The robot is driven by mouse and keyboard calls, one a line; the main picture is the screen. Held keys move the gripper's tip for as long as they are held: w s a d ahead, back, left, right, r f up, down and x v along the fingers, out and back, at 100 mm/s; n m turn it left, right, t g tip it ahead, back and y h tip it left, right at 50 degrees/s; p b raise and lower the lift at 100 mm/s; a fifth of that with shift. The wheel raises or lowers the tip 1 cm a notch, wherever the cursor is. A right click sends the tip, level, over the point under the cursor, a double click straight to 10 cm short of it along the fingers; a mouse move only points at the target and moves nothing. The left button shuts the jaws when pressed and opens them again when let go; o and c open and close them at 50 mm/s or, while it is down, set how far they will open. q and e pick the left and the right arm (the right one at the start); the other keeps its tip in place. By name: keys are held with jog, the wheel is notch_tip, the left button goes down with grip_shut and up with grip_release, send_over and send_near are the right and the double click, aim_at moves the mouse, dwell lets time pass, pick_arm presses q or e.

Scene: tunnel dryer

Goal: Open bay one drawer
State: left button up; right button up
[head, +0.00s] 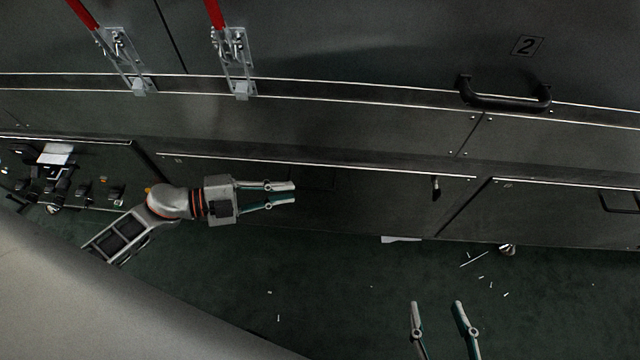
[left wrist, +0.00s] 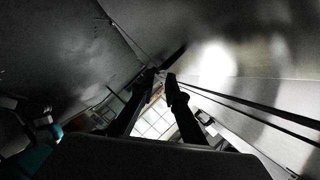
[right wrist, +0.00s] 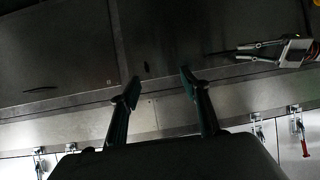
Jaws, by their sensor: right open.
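No panel in view is marked one. A long dark drawer front (head: 340,190), with a small dark handle (head: 435,188) near its right end, lies left of the bay marked 2 and looks flush and shut. It also shows in the right wrist view (right wrist: 190,30). My right gripper (head: 437,302) is open and empty, low in the head view below the handle. Whether the left fingers touch the panel is unclear.
A number 2 plate (head: 527,46) and a large black handle (head: 505,98) are on the upper right panel. Another drawer (head: 560,212) is at right. Latches with red levers (head: 236,60) are at upper left. Small debris (head: 480,275) lies on the green floor.

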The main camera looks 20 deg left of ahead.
aim_at(312, 188)
pick_arm(q)
jog(key=b+x, duration=0.1)
jog(key=x, duration=0.5)
jog(key=shift+w+d, duration=0.25)
jog(key=shift+d, duration=0.1)
jog(key=shift+w+d, duration=0.15)
jog(key=shift+d, duration=0.05)
jog(key=shift+w+d, duration=0.1)
grip_shut()
pick_arm(e)
jog(key=shift+w+a+r, duration=0.2)
jog(key=shift+a+r, duration=0.2)
jog(key=shift+r, duration=0.05)
jog(key=shift+d+f, duration=0.1)
